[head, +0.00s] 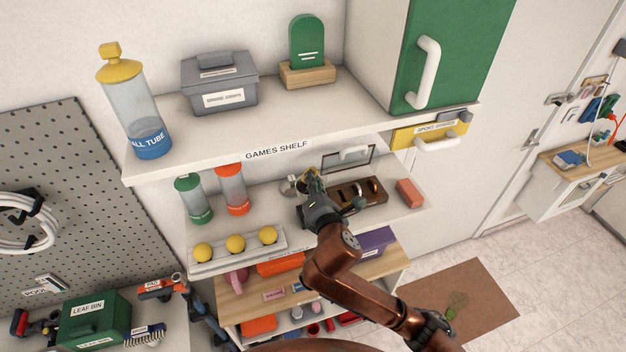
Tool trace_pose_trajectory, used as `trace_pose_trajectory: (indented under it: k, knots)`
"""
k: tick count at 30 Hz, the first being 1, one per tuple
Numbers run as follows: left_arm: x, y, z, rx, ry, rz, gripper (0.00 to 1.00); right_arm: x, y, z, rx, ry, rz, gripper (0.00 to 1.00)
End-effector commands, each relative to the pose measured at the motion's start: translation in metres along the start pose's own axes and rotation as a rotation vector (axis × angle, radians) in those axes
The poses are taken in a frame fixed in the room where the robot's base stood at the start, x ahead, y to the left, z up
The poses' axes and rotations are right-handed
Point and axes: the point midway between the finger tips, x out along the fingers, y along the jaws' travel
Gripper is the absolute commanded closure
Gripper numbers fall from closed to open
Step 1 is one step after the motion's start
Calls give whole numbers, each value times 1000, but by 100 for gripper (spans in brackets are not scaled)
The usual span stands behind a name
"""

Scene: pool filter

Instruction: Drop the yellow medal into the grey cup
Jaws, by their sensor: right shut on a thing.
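My right gripper (311,181) reaches over the middle shelf and is shut on a small yellow thing, which I take for the yellow medal (310,172). The medal is mostly hidden by the fingers. A small grey, rounded thing (288,186), which looks like the grey cup, stands just left of the fingertips. Its opening is too small to make out, and I cannot tell whether the gripper touches it. My left gripper is not in view.
A dark wooden tray (373,193) with small items lies right of the gripper, beside a red block (410,192). Green (193,200) and orange (232,190) tubes and a rack (237,256) of yellow balls stand left.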

Motion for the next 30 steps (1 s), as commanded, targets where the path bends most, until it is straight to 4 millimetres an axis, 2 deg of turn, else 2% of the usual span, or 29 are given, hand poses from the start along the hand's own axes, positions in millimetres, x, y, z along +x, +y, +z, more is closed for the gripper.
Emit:
trace_pose_trajectory:
  k: [4,5,13,23,26,30]
  knots:
    - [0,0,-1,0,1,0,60,0,0,0,0,0,0,100]
    - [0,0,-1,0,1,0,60,0,0,0,0,0,0,92]
    - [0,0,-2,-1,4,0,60,0,0,0,0,0,-1,73]
    - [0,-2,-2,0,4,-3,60,-3,-1,0,-1,0,-1,72]
    - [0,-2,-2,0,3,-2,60,-12,0,0,0,1,0,72]
    - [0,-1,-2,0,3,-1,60,-38,0,0,0,1,1,72]
